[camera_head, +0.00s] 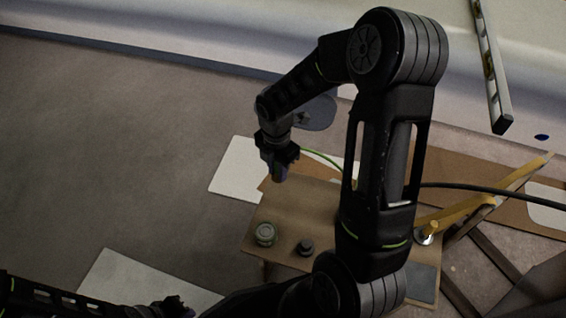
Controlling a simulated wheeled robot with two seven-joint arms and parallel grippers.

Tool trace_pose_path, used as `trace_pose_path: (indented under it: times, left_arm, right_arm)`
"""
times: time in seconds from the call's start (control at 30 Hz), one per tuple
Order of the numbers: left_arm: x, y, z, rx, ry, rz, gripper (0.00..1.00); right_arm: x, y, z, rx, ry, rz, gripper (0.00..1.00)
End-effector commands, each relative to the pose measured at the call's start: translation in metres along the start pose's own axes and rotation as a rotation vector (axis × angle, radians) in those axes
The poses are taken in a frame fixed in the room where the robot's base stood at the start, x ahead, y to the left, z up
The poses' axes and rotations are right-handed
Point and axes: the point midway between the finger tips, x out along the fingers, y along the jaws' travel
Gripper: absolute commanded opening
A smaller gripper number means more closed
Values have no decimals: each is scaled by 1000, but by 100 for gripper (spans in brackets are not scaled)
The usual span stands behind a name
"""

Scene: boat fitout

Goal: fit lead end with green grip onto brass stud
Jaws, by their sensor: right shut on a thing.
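My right gripper (279,172) is in the air above the far left edge of the brown work board (318,204), pointing down. It is shut on a lead end, which its fingers mostly hide. A thin green lead (322,159) runs right from beside it and passes behind my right arm. The green grip cannot be made out. No brass stud can be told for sure. A round grey-green fitting (265,233) and a small dark knob (305,246) stand on the board, below the gripper in the picture. My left gripper (184,307) is at the bottom edge, dark and partly cut off; its jaws cannot be read.
A spirit level (492,75) leans at the upper right. White sheets (237,170) lie on the left. The grey floor at left is clear.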

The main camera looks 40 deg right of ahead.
Motion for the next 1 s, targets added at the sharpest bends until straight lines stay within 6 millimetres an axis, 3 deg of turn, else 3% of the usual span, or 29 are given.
trace_pose_path:
  times: [0.27,0.5,0.7,0.83,1.0]
  left_arm:
    - [-52,21,0,2,-2,1,0]
    - [-132,53,1,5,-6,4,0]
    - [-189,76,1,7,-9,6,0]
    - [-211,85,2,8,-11,6,0]
    - [-220,88,2,9,-12,7,0]
  right_arm:
    - [-51,18,-16,297,3,3,0]
    - [-126,48,-50,872,8,2,0]
    - [-179,70,-81,1370,9,0,0]
    - [-199,79,-95,1600,9,-1,0]
    - [-206,85,-104,1748,9,0,0]
